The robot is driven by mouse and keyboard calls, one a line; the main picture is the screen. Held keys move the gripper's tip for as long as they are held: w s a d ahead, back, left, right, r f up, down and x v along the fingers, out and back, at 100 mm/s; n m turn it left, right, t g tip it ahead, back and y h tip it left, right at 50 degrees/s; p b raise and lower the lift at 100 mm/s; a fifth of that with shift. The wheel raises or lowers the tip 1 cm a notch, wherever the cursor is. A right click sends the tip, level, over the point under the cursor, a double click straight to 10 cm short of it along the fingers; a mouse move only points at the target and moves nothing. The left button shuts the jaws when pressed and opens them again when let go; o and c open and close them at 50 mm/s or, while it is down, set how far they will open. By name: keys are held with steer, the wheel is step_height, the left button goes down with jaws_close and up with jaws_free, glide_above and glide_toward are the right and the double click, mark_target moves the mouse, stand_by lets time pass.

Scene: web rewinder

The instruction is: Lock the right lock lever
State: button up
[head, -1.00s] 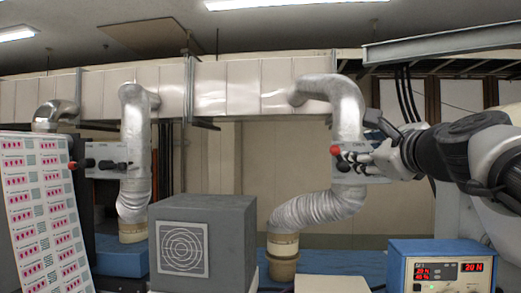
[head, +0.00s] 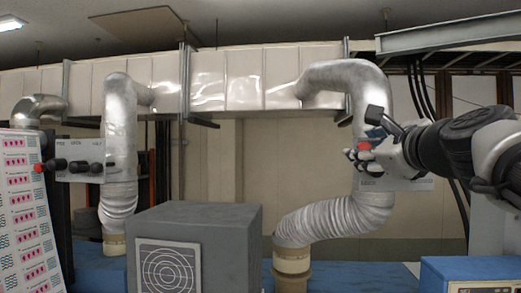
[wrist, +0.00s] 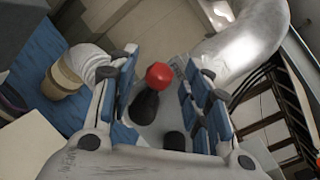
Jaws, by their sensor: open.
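The right lock lever's red ball knob (head: 364,146) shows at my gripper's fingertips in the head view. In the wrist view the red knob (wrist: 159,75) stands on a black stem between my two blue-padded fingers. My gripper (head: 360,158) is open around the knob, with gaps visible on both sides in the wrist view (wrist: 163,90). The grey lever plate (head: 405,184), marked LOCK, is partly hidden behind my gripper. A second, smaller black knob (wrist: 174,145) sits lower on the plate in the wrist view.
A silver duct (head: 358,85) rises behind the right plate and bends down to a flexible hose (head: 325,220). A grey box (head: 235,240) stands in the lower middle. The left lever plate (head: 82,174) is far to the left. A blue instrument box (head: 440,272) is at lower right.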

steer(key=shift+s, duration=0.2)
steer(key=shift+c, duration=0.4)
steer(key=shift+w, duration=0.35)
steer(key=c, duration=0.4)
jaws_close()
steer(key=shift+a, duration=0.1)
steer(key=shift+w+a+f+n+g+h+p, duration=0.1)
steer(key=shift+a+f+n+g+h+p, duration=0.55)
steer(key=shift+n, duration=1.4)
steer(key=shift+w+a+f+n+g+h+p, duration=0.1)
steer(key=shift+a+f+n+g+h+p, duration=0.15)
steer(key=shift+f+n, duration=1.25)
steer(key=shift+a+f+n+g+h+p, duration=0.35)
steer(key=shift+n+g+p, duration=0.15)
steer(key=shift+n, duration=2.05)
steer(key=shift+f, duration=0.1)
